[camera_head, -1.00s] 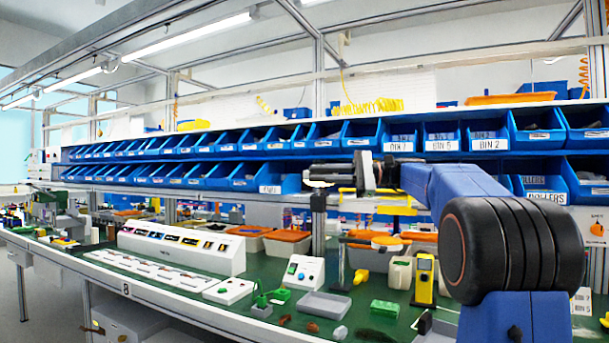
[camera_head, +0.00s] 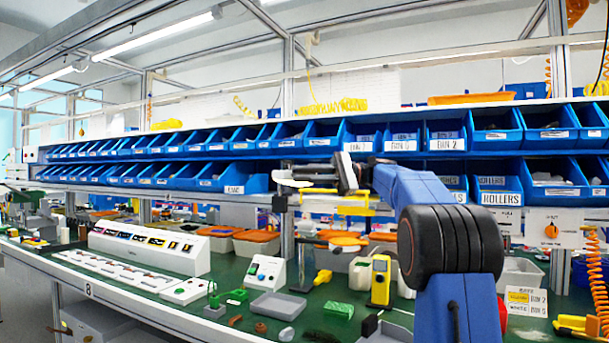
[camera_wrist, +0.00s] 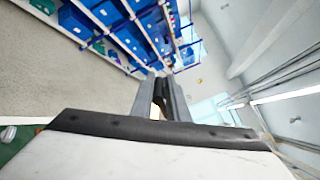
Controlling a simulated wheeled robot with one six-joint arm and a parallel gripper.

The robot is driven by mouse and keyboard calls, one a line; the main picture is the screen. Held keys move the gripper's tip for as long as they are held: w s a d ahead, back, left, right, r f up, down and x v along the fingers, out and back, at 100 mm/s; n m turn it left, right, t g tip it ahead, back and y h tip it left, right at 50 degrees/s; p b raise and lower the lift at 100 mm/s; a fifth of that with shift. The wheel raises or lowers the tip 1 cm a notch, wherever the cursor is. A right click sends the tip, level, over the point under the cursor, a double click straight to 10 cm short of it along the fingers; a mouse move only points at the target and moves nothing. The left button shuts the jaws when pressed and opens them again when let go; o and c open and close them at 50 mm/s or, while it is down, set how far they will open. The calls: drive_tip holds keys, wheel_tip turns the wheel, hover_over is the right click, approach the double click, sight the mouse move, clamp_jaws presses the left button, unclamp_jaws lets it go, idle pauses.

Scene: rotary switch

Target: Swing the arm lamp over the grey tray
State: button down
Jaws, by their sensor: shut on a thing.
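The grey tray (camera_head: 278,305) lies empty and flat on the green bench top in the head view. My gripper (camera_head: 290,181) is well above and behind it in the picture, pointing left. A yellow bar (camera_head: 318,191), which looks like part of the arm lamp, runs just under my fingers; a dark piece (camera_head: 279,203) at their left end may be the lamp's head. In the wrist view my gripper (camera_wrist: 163,98) has its fingers closed about something dark and narrow. The rest of the lamp is hard to make out.
A white control box (camera_head: 266,273) and a yellow instrument (camera_head: 381,281) stand either side of the tray's rear. A green block (camera_head: 338,309) lies to its right. Blue bins (camera_head: 325,133) line the shelves behind my gripper.

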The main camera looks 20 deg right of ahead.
drive_tip(key=shift+w+d+f, duration=0.15)
drive_tip(key=shift+d+f, duration=0.15)
drive_tip(key=shift+f, duration=0.2)
drive_tip(key=c, duration=1.8)
unclamp_jaws()
drive_tip(key=shift+d, duration=0.15)
drive_tip(key=shift+r, duration=0.2)
